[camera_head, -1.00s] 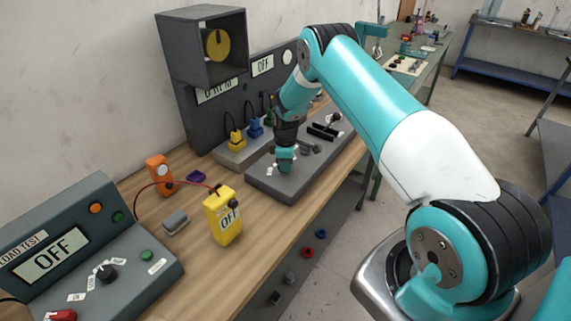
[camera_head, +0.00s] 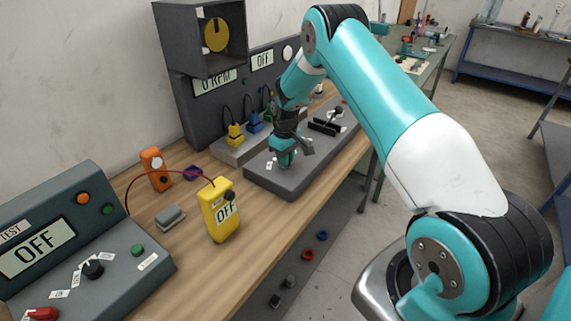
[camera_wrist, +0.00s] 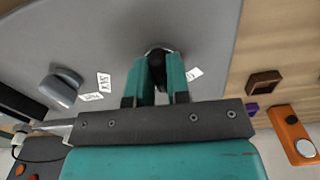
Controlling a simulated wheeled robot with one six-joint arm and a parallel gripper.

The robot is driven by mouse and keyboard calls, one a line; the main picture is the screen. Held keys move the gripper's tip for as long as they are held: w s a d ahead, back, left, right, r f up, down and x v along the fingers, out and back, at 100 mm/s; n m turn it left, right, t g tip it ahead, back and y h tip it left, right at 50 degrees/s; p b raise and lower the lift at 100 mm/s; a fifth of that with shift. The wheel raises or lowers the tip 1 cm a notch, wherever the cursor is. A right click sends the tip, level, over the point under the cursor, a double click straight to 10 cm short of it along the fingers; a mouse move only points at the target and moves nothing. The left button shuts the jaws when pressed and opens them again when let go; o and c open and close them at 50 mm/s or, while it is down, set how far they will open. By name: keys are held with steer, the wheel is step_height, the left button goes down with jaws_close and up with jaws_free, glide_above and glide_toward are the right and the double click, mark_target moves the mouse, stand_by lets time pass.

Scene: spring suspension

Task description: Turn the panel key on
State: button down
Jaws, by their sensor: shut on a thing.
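The panel key (camera_wrist: 158,58) is a small dark piece on the grey panel. In the wrist view it stands between the two teal fingers of my gripper (camera_wrist: 157,75), which are shut on it. White labels (camera_wrist: 103,82) lie on the panel around it. In the head view my gripper (camera_head: 281,160) reaches down to the near end of the grey panel (camera_head: 292,188); the key itself is hidden there by the fingers.
A grey knob (camera_wrist: 62,84) is close beside my gripper on the panel. A yellow meter (camera_head: 221,212) reading OFF, an orange device (camera_head: 155,169) and a grey block (camera_head: 170,217) stand on the wooden bench. A load test console (camera_head: 70,245) is at the left.

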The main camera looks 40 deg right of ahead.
steer(key=m+b, duration=0.2)
steer(key=m, duration=0.3)
steer(key=shift+a, duration=0.1)
stand_by(0.5)
steer(key=c, duration=1.1)
jaws_free()
step_height(320, 180, up, 18)
steer(key=b, duration=0.4)
steer(key=shift+f, duration=0.25)
